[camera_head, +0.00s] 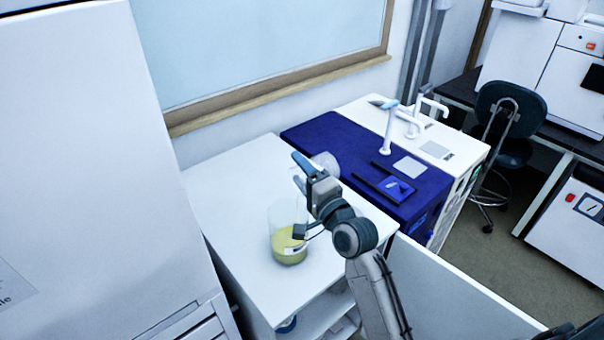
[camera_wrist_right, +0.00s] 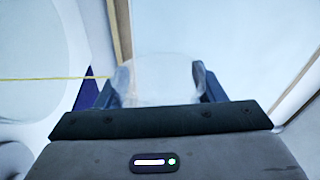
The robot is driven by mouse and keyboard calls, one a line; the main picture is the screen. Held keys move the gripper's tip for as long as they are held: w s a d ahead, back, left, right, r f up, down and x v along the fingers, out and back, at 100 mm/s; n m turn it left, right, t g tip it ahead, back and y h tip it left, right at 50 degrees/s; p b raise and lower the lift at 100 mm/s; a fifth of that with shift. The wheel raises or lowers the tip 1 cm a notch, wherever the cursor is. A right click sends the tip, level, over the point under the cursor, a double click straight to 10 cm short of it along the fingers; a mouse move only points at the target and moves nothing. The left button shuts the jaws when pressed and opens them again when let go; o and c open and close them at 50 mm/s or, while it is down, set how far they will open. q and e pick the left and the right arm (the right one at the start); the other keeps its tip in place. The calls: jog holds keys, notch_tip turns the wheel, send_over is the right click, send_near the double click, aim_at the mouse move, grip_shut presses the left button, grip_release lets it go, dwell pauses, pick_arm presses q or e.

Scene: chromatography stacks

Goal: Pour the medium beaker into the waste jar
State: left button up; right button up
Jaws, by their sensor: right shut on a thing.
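A clear glass jar (camera_head: 287,217) with yellow liquid in its lower part and a pale label stands upright on the white bench top; it looks like the waste jar. My right gripper (camera_head: 309,168) is above the bench, just beyond the jar and to its right. It is shut on a clear beaker (camera_head: 328,161), partly hidden behind the gripper. In the right wrist view the beaker (camera_wrist_right: 160,78) sits between the two fingers. Its contents and its exact tilt are hard to make out. My left gripper is not in view.
The white bench top (camera_head: 230,187) is clear left of the jar. A dark blue unit (camera_head: 330,137) with a white tap stands to the right. A tall white cabinet (camera_head: 85,150) rises at left. A window (camera_head: 260,45) is behind, and a chair (camera_head: 508,108) stands at far right.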

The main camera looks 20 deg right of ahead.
jog(key=shift+r+p, duration=0.2)
jog(key=shift+p, duration=0.25)
jog(key=shift+w+d+r+m+p, duration=0.15)
jog(key=shift+d+m+p, duration=0.1)
jog(key=shift+m+p, duration=0.8)
jog(key=shift+d+m+h+p, duration=0.2)
jog(key=shift+m+h+p, duration=0.1)
jog(key=shift+m+p, duration=0.25)
jog(key=m+p, duration=0.1)
jog(key=p, duration=0.2)
jog(key=r+m+p, duration=0.1)
jog(key=p, duration=0.1)
jog(key=shift+d+r+m+h+p, duration=0.2)
jog(key=shift+d+m+h+p, duration=0.2)
jog(key=shift+f+m+p, duration=0.1)
jog(key=shift+m+p, duration=0.2)
jog(key=shift+m, duration=0.1)
jog(key=shift+w, duration=0.1)
jog(key=shift+f, duration=0.1)
jog(key=shift+d, duration=0.1)
